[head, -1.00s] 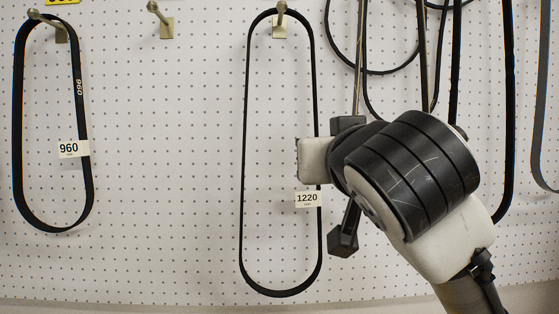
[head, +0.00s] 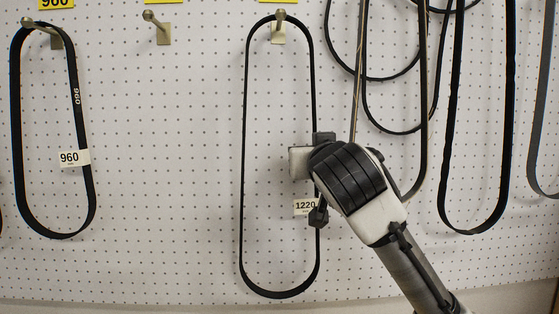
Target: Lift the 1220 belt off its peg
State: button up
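The 1220 belt (head: 244,160) is a thin black loop hanging from a brass peg (head: 279,20) on the pegboard. Its white 1220 tag (head: 305,206) is on the right strand. My gripper (head: 321,177) is at the right strand, around mid-height, just above and beside the tag. Its two dark fingertips are spread apart, one high and one low, so it looks open. The gripper hides part of the right strand. I cannot tell whether it touches the belt.
A 960 belt (head: 88,195) hangs on a peg at the left. An empty peg (head: 157,25) is between the two. Several black belts (head: 507,100) hang at the right, close to my arm.

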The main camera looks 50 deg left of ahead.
aim_at(315, 118)
jog(key=shift+w+a, duration=0.15)
grip_shut()
dwell(0.4)
jog(key=shift+r+b, duration=0.2)
jog(key=shift+b, duration=0.25)
jog(key=r+b, duration=0.1)
jog(key=r, duration=0.5)
jog(key=shift+s+r, duration=0.15)
jog(key=shift+s, duration=0.05)
jog(key=b+v, duration=0.5)
jog(key=v, duration=1.5)
jog(key=shift+w+r+b, duration=0.15)
jog(key=shift+w+b, duration=0.05)
jog(key=shift+b, duration=0.2)
